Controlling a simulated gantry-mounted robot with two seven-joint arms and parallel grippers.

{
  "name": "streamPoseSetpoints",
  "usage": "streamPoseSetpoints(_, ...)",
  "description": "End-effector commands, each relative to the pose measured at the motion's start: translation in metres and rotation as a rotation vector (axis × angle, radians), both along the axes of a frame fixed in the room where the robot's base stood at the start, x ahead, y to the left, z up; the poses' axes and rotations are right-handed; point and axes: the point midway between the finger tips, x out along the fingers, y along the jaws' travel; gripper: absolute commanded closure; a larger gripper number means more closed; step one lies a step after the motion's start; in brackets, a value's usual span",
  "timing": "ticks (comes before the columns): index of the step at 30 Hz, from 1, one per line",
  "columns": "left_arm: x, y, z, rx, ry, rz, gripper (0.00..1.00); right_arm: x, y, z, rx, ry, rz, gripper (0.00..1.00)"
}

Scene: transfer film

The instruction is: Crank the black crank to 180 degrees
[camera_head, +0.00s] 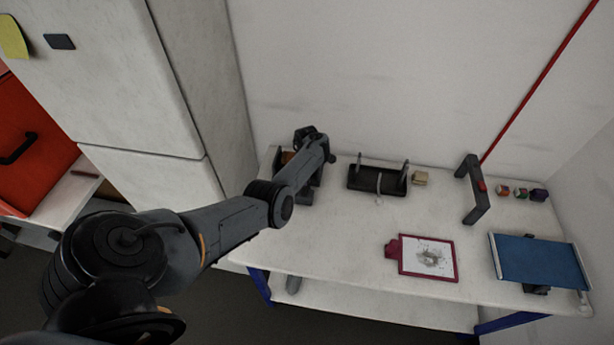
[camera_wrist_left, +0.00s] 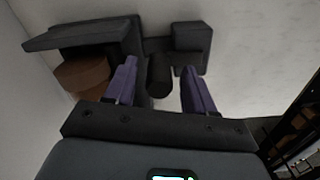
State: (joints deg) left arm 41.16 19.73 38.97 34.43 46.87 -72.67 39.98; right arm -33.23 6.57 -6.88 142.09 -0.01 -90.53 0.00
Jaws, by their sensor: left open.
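The black crank (camera_head: 305,193) stands at the back left of the white table, partly covered by my left arm. In the left wrist view its dark handle (camera_wrist_left: 159,78) is a short cylinder lying between the two purple fingers of my left gripper (camera_wrist_left: 158,67). The gripper is open, with a visible gap between the handle and each finger. A brown round part (camera_wrist_left: 83,76) of the crank assembly and a dark block (camera_wrist_left: 190,42) show beyond the fingers. In the head view the fingertips are hidden behind my wrist. My right gripper is not in view.
A black rack (camera_head: 375,181) stands right of the crank. A pink-framed clipboard (camera_head: 428,257), a grey stand (camera_head: 474,190), small blocks (camera_head: 520,193) and a blue panel (camera_head: 540,262) lie further right. A white cabinet (camera_head: 150,90) rises close on the left.

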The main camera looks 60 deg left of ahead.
Motion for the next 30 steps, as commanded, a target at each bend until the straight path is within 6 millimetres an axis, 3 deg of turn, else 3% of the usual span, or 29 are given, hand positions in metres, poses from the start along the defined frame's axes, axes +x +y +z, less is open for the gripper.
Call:
streamPoseSetpoints(9, 0.0, 0.001, 0.057, 0.004, -0.002, 0.0, 0.46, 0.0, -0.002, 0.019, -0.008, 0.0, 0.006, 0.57)
streamPoseSetpoints(15, 0.0, 0.0, 0.083, 0.001, 0.0, -0.001, 0.46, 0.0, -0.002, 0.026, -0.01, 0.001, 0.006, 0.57)
streamPoseSetpoints(21, 0.0, 0.0, 0.094, 0.001, -0.001, -0.001, 0.46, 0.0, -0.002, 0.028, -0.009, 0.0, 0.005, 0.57)
streamPoseSetpoints(30, 0.0, 0.0, 0.094, 0.0, -0.001, -0.001, 0.46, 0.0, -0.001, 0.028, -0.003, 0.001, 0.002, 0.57)
